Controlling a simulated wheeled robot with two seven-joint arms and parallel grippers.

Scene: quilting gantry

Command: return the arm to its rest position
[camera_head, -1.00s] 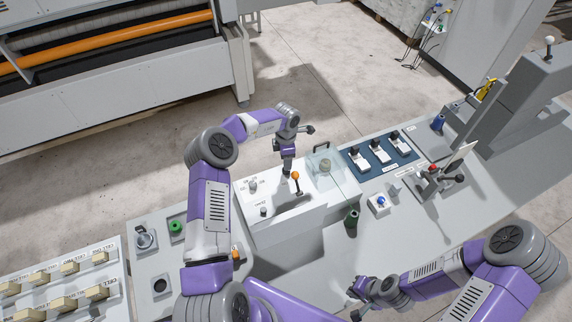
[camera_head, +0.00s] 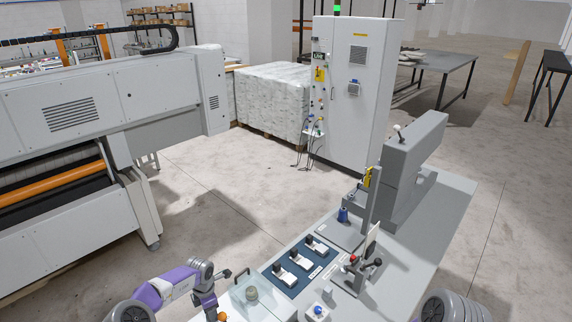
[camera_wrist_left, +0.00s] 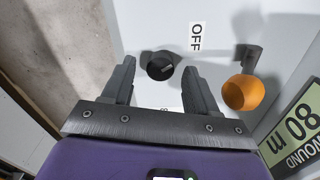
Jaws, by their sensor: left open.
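My left gripper (camera_head: 209,306) is over the white panel at the bottom of the head view, left of the clear-covered box (camera_head: 251,294). In the left wrist view its two fingers (camera_wrist_left: 161,82) are apart, with a black round knob (camera_wrist_left: 160,65) showing between them. I cannot tell whether the fingers touch the knob. An orange ball-ended lever (camera_wrist_left: 243,93) is to the right of the fingers; its ball also shows at the bottom edge of the head view (camera_head: 222,316). Part of my right arm shows at the bottom right; its gripper is out of view.
A grey upright machine (camera_head: 410,160) is at the console's far end. Open floor (camera_head: 230,190) lies beyond, before a white cabinet (camera_head: 355,90).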

